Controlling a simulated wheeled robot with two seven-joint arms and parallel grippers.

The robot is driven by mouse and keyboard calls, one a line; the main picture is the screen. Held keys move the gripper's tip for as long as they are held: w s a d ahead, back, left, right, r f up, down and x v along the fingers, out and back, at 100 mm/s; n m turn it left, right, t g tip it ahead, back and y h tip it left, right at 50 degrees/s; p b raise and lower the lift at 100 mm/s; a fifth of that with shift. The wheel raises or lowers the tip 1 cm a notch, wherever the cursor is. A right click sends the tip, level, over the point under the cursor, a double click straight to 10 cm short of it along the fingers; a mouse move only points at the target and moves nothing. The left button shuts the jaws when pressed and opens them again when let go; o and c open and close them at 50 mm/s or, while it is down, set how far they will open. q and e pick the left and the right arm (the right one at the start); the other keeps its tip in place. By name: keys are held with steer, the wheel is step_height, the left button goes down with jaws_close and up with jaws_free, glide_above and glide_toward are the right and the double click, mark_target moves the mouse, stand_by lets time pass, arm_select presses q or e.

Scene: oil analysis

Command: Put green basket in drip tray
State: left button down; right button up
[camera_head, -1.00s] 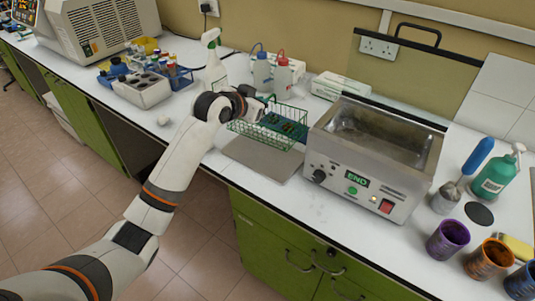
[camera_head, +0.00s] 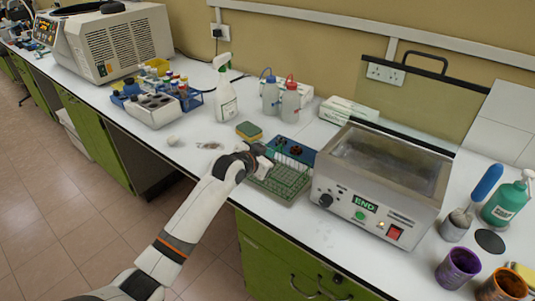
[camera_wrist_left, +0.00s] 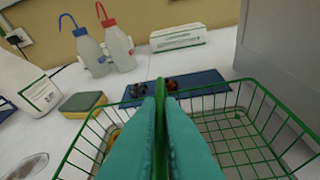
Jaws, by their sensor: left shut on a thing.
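The green wire basket (camera_head: 285,180) is in front of the blue mat, just left of the grey bath machine. My left gripper (camera_head: 262,165) is shut on its green handle. In the left wrist view the teal fingertips (camera_wrist_left: 165,95) pinch the handle, and the basket's wire rim and mesh (camera_wrist_left: 235,135) spread out below and around them. I cannot tell whether the basket touches the tray. My right gripper is not in view.
The bath machine (camera_head: 375,190) stands close on the right. Behind the basket is a blue mat (camera_head: 293,150) with small dark and red items. A sponge (camera_head: 249,130), a spray bottle (camera_head: 225,92) and two wash bottles (camera_head: 281,100) stand behind. The counter's front edge is near.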

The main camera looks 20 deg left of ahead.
arm_select(q)
steer(key=c, duration=1.6)
jaws_free()
steer(key=b+v, duration=0.1)
steer(key=v, duration=1.1)
